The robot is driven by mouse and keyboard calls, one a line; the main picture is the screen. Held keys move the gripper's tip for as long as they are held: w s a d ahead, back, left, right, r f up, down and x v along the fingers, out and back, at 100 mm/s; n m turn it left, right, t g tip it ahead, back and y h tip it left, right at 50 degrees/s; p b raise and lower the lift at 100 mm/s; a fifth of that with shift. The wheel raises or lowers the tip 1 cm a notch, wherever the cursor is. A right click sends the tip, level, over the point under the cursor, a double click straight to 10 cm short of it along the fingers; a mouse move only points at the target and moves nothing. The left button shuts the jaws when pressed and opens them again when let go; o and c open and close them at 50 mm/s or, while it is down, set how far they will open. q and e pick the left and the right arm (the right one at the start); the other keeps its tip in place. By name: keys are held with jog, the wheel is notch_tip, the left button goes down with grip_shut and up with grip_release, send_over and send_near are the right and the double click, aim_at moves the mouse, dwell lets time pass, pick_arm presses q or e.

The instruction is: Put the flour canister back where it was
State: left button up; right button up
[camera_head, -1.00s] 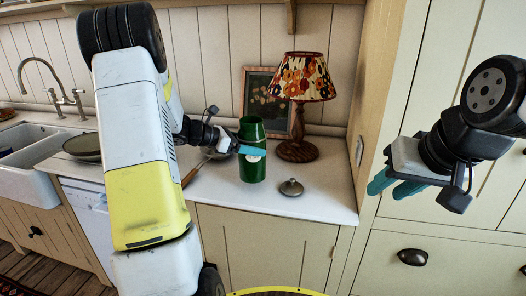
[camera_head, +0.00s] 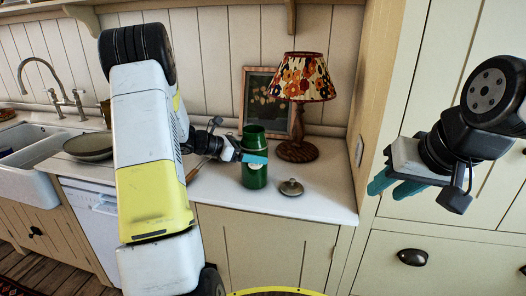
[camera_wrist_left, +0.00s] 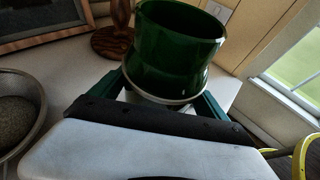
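The green flour canister (camera_head: 254,175) is upright over the counter beside the lamp, its lid off. In the head view I cannot tell for certain whether its base touches the counter. My left gripper (camera_head: 254,158) is shut on it, with its teal fingers on either side of the canister. The canister also fills the top middle of the left wrist view (camera_wrist_left: 175,50). A small round lid with a knob (camera_head: 291,187) lies on the counter to its right. My right gripper (camera_head: 397,185) is open and empty in front of the tall cupboard.
A table lamp with a flowered shade (camera_head: 303,78) and a framed picture (camera_head: 262,95) stand behind the canister. A pan (camera_head: 90,146) sits at left by the sink (camera_head: 35,165). The white counter (camera_head: 325,195) is clear at the front right.

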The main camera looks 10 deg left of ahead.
pick_arm(q)
jog(key=shift+o, duration=0.9)
jog(key=shift+r, duration=0.15)
